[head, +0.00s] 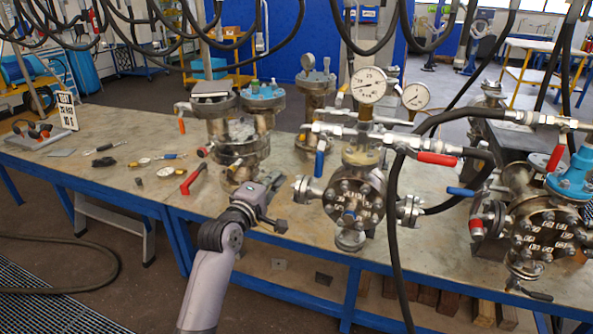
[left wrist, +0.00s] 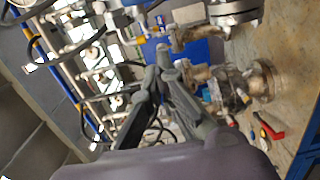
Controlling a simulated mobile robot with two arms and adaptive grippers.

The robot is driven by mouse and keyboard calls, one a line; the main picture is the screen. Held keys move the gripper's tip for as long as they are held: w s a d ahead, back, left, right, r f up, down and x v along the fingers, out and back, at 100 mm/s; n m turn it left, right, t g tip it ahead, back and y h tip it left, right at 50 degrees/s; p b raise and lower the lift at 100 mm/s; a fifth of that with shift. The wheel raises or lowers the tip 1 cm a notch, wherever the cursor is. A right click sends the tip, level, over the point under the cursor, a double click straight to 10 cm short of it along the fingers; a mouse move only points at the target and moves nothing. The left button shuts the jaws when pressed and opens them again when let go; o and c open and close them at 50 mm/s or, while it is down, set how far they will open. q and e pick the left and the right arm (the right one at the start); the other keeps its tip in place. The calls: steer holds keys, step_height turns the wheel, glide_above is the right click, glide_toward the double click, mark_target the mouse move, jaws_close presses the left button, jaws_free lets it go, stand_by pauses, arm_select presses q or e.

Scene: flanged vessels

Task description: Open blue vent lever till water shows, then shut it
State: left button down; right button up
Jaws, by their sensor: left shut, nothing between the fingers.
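A blue lever (head: 319,163) hangs down from the pipe fitting left of the middle flanged vessel (head: 355,200), below a large pressure gauge (head: 369,85). A second blue lever (head: 461,191) sits level on the right. I cannot tell which is the vent lever. My left gripper (head: 274,208) is over the table's front, lower left of the hanging lever and apart from it. In the left wrist view, its fingers (left wrist: 163,52) come together, shut and empty. No flowing water shows. My right gripper is not in view.
Red-handled levers (head: 437,159) and black hoses (head: 395,230) crowd the right side. Another vessel (head: 238,140) stands behind my left gripper, with a red-handled tool (head: 192,180) beside it. The table (head: 110,185) has bare room at the left. Cables hang across the top.

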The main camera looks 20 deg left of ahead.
mark_target(320, 156)
arm_select(q)
steer(key=w+d+p, duration=0.2)
steer(key=w+d, duration=0.2)
steer(key=w, duration=0.4)
steer(key=shift+w+d+f, duration=0.15)
steer(key=shift+w+f, duration=0.05)
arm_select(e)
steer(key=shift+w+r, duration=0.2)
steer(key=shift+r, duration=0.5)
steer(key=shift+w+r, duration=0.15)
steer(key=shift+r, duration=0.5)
arm_select(q)
steer(key=shift+d, duration=0.1)
steer(key=shift+d+f+n+p, duration=0.15)
steer(key=shift+d+n+p, duration=0.35)
steer(key=shift+d, duration=0.05)
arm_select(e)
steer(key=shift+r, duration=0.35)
